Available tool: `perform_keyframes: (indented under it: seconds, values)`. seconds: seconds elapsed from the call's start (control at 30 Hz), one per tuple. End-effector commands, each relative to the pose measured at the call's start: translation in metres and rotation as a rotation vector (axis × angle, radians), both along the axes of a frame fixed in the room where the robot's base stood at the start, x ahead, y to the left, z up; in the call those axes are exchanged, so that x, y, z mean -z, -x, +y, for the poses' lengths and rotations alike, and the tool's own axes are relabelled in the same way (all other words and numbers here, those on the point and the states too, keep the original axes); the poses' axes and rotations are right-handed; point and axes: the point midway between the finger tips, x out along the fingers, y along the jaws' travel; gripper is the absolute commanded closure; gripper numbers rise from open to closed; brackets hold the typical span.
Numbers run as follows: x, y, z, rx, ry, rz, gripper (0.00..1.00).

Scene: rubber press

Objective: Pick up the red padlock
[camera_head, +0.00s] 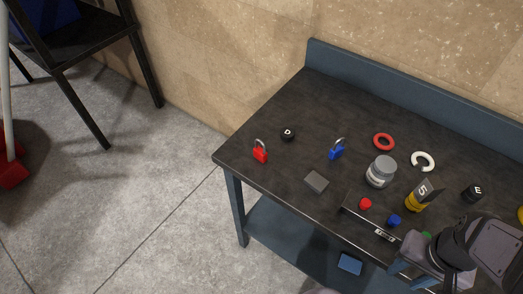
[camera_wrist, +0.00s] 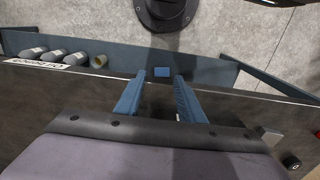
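The red padlock (camera_head: 260,155) stands upright near the left end of the dark table in the head view, its grey shackle on top. A blue padlock (camera_head: 336,152) stands to its right. In the wrist view, my gripper (camera_wrist: 160,77) shows two blue fingers apart with nothing held between them. In the head view my arm's end is at the lower right, by the table's front edge, well away from the red padlock.
A black "D" piece (camera_head: 288,134) is close behind the red padlock. A grey block (camera_head: 316,182), red ring (camera_head: 384,142), white ring (camera_head: 423,161), grey jar (camera_head: 381,171), yellow "5" item (camera_head: 418,198) and red button (camera_head: 365,204) lie rightward. The table's left corner is clear.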

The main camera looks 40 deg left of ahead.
Motion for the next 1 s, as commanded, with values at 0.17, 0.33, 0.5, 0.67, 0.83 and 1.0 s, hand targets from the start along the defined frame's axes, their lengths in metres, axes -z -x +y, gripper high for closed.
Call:
perform_keyframes:
  seconds: [0.17,0.33,0.5,0.67,0.83,1.0]
  values:
    - [0.0,0.0,0.0,0.0,0.0,0.0,0.55]
    - [0.0,0.0,0.0,0.0,0.0,0.0,0.44]
    - [-0.001,0.0,0.0,-0.002,0.001,0.0,0.44]
    - [-0.014,-0.013,-0.005,-0.056,0.036,-0.015,0.44]
    - [-0.05,-0.051,-0.017,-0.213,0.149,-0.062,0.44]
    - [-0.09,-0.108,-0.023,-0.44,0.311,-0.124,0.44]
